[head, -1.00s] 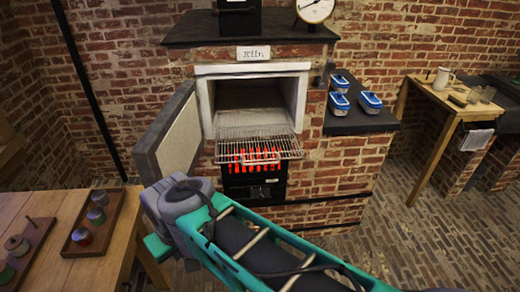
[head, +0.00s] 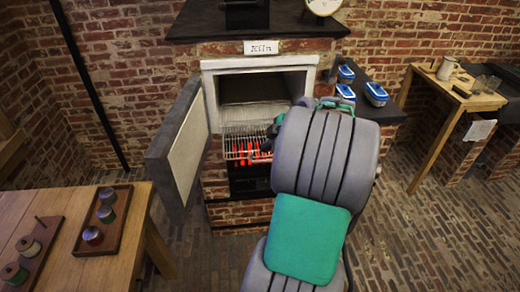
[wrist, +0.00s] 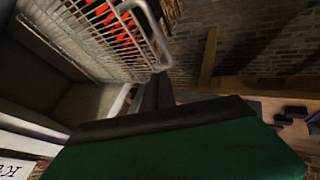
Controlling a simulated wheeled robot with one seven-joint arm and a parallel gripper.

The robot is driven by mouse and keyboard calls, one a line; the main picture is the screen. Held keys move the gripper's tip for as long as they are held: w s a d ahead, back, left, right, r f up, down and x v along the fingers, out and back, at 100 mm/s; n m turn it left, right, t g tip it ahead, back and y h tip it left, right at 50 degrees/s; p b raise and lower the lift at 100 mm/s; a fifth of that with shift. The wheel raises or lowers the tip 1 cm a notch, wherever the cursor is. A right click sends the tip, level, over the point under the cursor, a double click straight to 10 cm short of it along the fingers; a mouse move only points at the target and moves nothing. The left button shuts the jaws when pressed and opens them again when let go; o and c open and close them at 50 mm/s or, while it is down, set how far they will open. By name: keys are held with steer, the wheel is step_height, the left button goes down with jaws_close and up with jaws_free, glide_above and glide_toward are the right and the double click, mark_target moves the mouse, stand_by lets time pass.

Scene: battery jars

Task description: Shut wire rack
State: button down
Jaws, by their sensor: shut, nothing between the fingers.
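The wire rack (head: 238,146) sticks out of the open kiln (head: 255,92), above the red glowing bars. Its right part is hidden behind my arm in the head view. In the wrist view the rack (wrist: 98,38) fills the upper left, with its thick front bar (wrist: 148,28) running down towards my fingers. My gripper (wrist: 157,82) is shut and empty, with its tips close to the end of that bar; I cannot tell whether they touch. In the head view the gripper is mostly hidden by my arm at the rack's right side.
The kiln door (head: 180,145) stands open on the left. A wooden table (head: 28,205) with trays of small jars is at the lower left. Blue-lidded containers (head: 376,92) sit on a dark ledge right of the kiln. The brick floor (head: 420,235) at right is clear.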

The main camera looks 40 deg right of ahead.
mark_target(255, 155)
steer(key=p+x, duration=0.1)
steer(key=x, duration=0.8)
steer(key=shift+p, duration=0.35)
